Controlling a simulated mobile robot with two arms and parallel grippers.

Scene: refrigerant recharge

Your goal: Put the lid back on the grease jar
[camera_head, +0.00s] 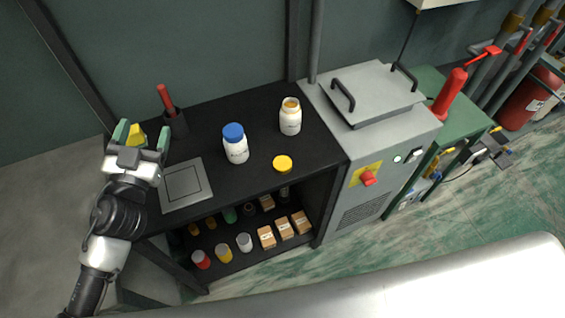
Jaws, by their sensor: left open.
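The grease jar (290,118) is a white jar standing upright and open near the back right of the black bench top, with yellowish content showing at its mouth. A yellow lid (283,163), which looks like the jar's, lies flat near the bench's front edge, apart from the jar. My left gripper (142,136) is open over the bench's left end, well left of both. A small yellow object (137,134) shows between its fingers in the picture; I cannot tell whether it lies between or behind them. My right gripper is not in view.
A white bottle with a blue cap (235,143) stands left of the jar and lid. A dark holder with a red-handled tool (168,105) and a grey square plate (184,185) are further left. A grey machine (375,110) adjoins the bench's right end. Shelves below hold jars and boxes.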

